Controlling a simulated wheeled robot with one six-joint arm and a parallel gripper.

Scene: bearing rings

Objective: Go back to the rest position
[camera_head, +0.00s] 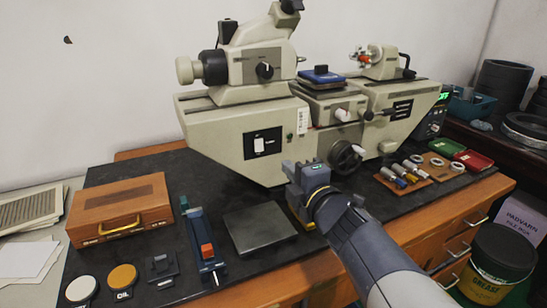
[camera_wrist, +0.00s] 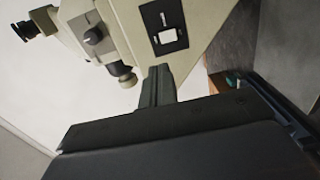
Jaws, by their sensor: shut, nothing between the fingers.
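My gripper (camera_head: 297,179) is in the middle of the head view, at the end of my arm reaching in from the lower right. It is in front of the large beige measuring machine (camera_head: 222,126), near its lower front edge; I cannot tell if there is a gap. In the wrist view the dark fingers (camera_wrist: 157,85) are together, with nothing seen between them. The machine also shows upside down in the wrist view (camera_wrist: 190,12). A grey square plate (camera_head: 259,227) lies on the bench just left of my gripper.
On the black-topped bench stand a wooden box (camera_head: 121,208), a blue stand with a red block (camera_head: 203,243), and white (camera_head: 81,289) and orange (camera_head: 122,276) round pots. Several small cylinders sit on a wooden holder (camera_head: 404,181) at right. A grease bucket (camera_head: 497,262) stands beside the drawers.

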